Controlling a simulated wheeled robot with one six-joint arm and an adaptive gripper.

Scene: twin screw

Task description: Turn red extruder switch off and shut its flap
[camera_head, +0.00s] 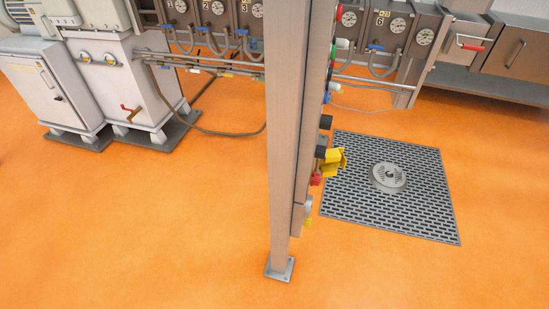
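A control panel (299,200) on a metal post (285,130) shows almost edge-on, with its controls on the right side. A yellow flap (334,160) sticks out from the panel's lower half and seems to stand open. A small red part (316,180), perhaps the red switch, shows just below and left of the flap. Its position, on or off, cannot be told from this side. The panel's face is mostly hidden. My gripper is not in view.
Black knobs (325,122) and coloured buttons stick out higher on the panel. The post's foot (280,268) is bolted to the orange floor. A floor grate (420,200) with a round drain lies right. White machines (105,85) stand at the left. Open floor lies in front.

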